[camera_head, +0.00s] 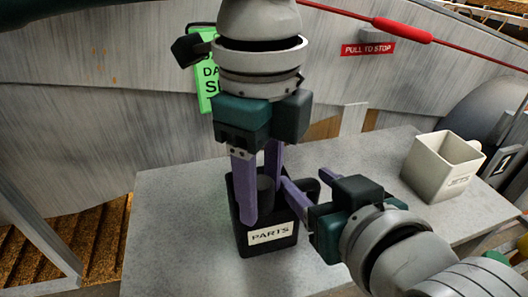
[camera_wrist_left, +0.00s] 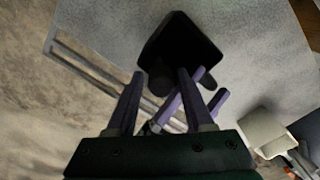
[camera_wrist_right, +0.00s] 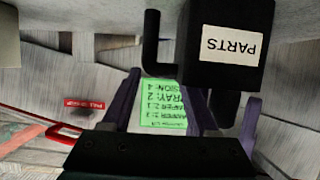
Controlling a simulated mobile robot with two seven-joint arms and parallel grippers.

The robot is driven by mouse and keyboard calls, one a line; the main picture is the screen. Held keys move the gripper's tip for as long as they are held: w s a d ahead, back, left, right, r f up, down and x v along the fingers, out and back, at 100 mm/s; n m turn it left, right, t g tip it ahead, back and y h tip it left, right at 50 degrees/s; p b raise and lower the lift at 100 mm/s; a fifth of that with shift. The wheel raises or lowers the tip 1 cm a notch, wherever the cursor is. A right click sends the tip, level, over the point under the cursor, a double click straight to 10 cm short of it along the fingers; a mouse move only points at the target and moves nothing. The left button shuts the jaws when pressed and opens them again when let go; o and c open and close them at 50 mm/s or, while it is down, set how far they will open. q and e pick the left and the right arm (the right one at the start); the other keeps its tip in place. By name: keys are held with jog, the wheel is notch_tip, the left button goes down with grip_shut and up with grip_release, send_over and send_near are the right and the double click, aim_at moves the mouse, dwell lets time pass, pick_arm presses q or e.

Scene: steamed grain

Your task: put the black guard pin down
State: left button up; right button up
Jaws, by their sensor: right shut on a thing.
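The black guard pin (camera_head: 265,190) looks like a dark cylinder standing in the mouth of the black PARTS container (camera_head: 243,235). In the left wrist view the pin (camera_wrist_left: 160,77) lies between the fingertips. My left gripper (camera_head: 259,190) comes down from above, its purple fingers spread on either side of the pin with gaps. In the right wrist view, upside down, the pin (camera_wrist_right: 222,106) sticks out past the container's rim. My right gripper (camera_head: 303,192) is at the container's side handle (camera_head: 312,188) and shut on it. The pin's lower end is hidden inside the container.
The container stands on a grey table (camera_head: 170,215). A pale square bin (camera_head: 437,170) is at the table's right. Behind are a green sign (camera_head: 207,90), a grey machine wall and a red pull cord (camera_head: 400,30). The table's left part is clear.

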pick_arm(q)
jog(key=shift+o, duration=0.7)
pick_arm(e)
jog(key=o, duration=1.5)
pick_arm(q)
notch_tip(320, 180, up, 12)
jog(key=shift+r, duration=0.25)
